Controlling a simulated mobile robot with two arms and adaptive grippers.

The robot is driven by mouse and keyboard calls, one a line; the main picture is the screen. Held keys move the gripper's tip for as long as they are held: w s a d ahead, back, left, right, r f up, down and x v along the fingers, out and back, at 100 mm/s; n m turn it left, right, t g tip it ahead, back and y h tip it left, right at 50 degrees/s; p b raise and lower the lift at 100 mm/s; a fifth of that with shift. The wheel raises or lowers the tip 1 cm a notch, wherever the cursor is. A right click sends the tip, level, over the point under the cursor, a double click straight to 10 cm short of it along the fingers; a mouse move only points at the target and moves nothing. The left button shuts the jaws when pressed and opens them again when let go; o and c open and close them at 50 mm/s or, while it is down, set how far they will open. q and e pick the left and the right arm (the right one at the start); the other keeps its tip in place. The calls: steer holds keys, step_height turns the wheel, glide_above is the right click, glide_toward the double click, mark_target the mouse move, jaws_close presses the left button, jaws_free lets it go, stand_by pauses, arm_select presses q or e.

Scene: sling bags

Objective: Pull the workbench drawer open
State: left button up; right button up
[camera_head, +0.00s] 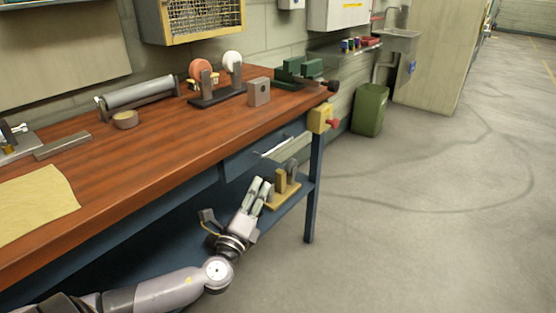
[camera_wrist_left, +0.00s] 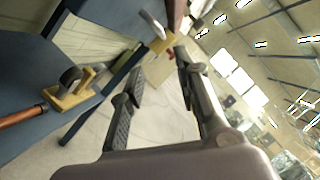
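The workbench (camera_head: 150,140) has a reddish-brown wooden top and a dark blue frame. Its blue drawer (camera_head: 240,162) is under the top near the right end, with a silver bar handle (camera_head: 277,147) on the front. The drawer looks shut, though a small gap would be hard to tell. In the left wrist view the handle (camera_wrist_left: 152,24) shows beyond the fingers. My left gripper (camera_head: 260,184) is below and in front of the handle, apart from it. Its fingers (camera_wrist_left: 158,75) are spread with nothing between them. My right gripper is out of view.
A lower shelf holds a wooden block stand (camera_head: 283,190), close behind my left gripper. A yellow box with a red knob (camera_head: 322,119) is at the bench corner, above a blue leg (camera_head: 312,200). A green bin (camera_head: 369,110) stands beyond. The floor at right is clear.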

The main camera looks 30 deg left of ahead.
mark_target(278, 147)
arm_select(q)
steer(key=x, duration=1.6)
steer(key=shift+d+r, duration=0.1)
steer(key=shift+w+r, duration=0.1)
steer(key=shift+w, duration=0.45)
steer(key=shift+w+a, duration=0.15)
steer(key=shift+a, duration=0.05)
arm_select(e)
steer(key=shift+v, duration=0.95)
arm_select(q)
steer(key=c, duration=0.7)
jaws_close()
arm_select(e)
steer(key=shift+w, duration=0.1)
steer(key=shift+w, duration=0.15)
